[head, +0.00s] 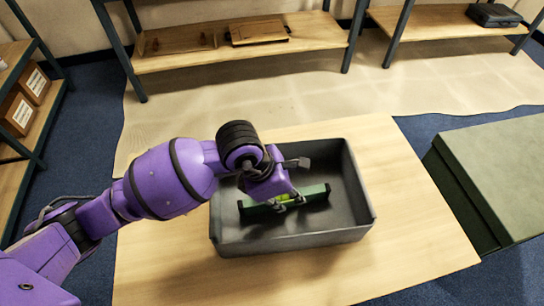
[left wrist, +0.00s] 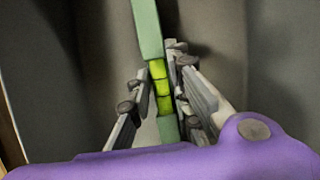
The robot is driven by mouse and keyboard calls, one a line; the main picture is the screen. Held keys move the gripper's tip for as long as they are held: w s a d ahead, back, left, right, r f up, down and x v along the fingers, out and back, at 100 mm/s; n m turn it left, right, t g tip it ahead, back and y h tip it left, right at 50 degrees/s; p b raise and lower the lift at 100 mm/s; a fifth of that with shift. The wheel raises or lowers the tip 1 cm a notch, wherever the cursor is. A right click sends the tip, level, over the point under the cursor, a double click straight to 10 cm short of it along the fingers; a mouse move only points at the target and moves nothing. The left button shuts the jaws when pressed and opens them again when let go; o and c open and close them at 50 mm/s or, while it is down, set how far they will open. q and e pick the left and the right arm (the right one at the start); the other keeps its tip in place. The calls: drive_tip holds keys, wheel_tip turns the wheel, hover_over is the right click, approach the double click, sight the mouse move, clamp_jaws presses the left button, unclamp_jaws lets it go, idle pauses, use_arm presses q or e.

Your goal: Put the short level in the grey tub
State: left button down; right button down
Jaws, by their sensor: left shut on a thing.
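The short level (head: 314,192) is a green bar with a bright yellow-green vial in its middle. It lies lengthwise inside the grey tub (head: 298,243), which stands on the wooden table. My left gripper (head: 288,203) reaches down into the tub and is shut on the level near its vial. In the left wrist view the level (left wrist: 147,30) runs between the two fingers of the left gripper (left wrist: 164,98). I cannot tell whether the level touches the tub floor. My right gripper is not in view.
The wooden table (head: 420,232) is bare around the tub. A green chest (head: 500,165) stands to the right. Behind are shelves (head: 190,58) with wooden items, and at the left a rack holds cardboard boxes (head: 17,113).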

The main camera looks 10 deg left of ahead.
use_arm(q)
drive_tip(key=shift+w+r, duration=0.1)
drive_tip(key=shift+w, duration=0.05)
drive_tip(key=c, duration=1.6)
unclamp_jaws()
drive_tip(key=shift+r, duration=0.1)
drive_tip(key=v, duration=1.2)
drive_tip(key=shift+d, duration=0.1)
